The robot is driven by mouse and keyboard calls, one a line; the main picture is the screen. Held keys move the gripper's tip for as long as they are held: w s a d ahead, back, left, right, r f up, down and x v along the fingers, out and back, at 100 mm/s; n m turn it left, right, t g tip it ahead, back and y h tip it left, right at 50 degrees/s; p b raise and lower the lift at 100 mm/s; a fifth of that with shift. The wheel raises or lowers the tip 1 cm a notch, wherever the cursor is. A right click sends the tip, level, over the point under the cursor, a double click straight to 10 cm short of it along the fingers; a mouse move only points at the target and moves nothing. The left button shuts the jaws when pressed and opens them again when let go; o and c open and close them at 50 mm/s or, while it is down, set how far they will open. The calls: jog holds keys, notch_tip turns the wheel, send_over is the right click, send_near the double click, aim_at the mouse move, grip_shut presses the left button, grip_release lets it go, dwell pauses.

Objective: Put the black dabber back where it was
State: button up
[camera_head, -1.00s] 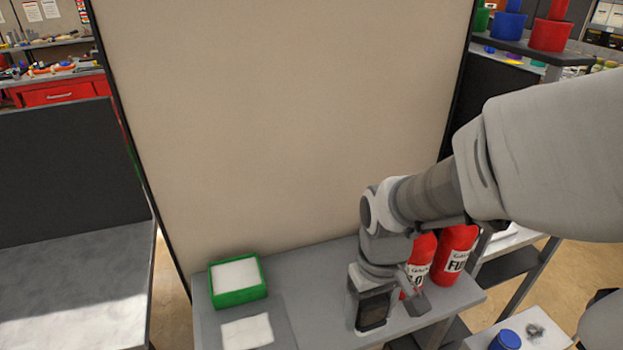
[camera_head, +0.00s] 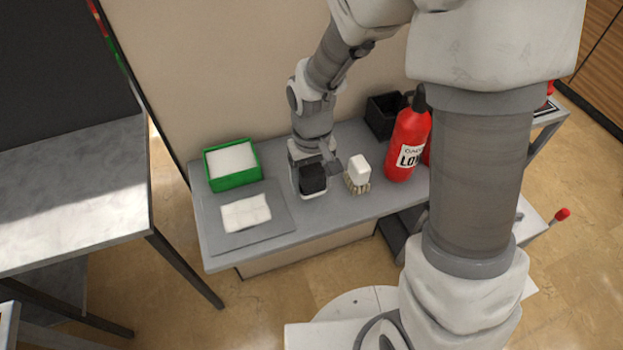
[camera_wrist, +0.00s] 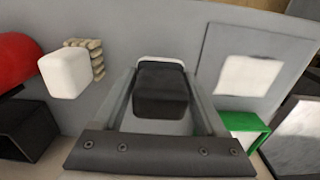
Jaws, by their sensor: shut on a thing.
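The black dabber (camera_wrist: 160,90) is a dark block between the two fingers of my gripper (camera_wrist: 163,78) in the wrist view, with a pale rim at its far end. My gripper is shut on it. In the head view the dabber (camera_head: 313,178) shows at the end of my gripper (camera_head: 312,172), over the grey bench (camera_head: 275,168). I cannot tell whether it touches the bench top. A white block (camera_head: 359,168) with a beige bristly base stands just right of it. That block (camera_wrist: 65,75) is at the left in the wrist view.
Left of my gripper are a green tray (camera_head: 236,184) with a white filling and a white cloth (camera_head: 246,212) on a flat grey mat (camera_head: 278,232). A red bottle (camera_head: 408,145) and an open black box (camera_head: 382,117) stand to the right. The bench front is clear.

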aim_at(312, 189)
jog(key=shift+f, duration=1.35)
jog(key=shift+f+b, duration=0.2)
jog(key=shift+b, duration=0.1)
jog(key=o, duration=1.2)
jog(key=shift+o, duration=0.2)
jog(key=shift+r, duration=0.1)
notch_tip(312, 189, up, 12)
jog(key=shift+d+r+p, duration=0.1)
jog(key=shift+r+p, duration=0.1)
jog(key=shift+p, duration=0.7)
jog(key=s+d+r+m+t, duration=0.3)
jog(key=s+d+r+t, duration=0.2)
jog(key=s+d+r, duration=0.5)
notch_tip(312, 189, up, 4)
jog(key=shift+s+d+r+t, duration=0.1)
jog(key=shift+s+d+t, duration=0.2)
jog(key=shift+s, duration=0.9)
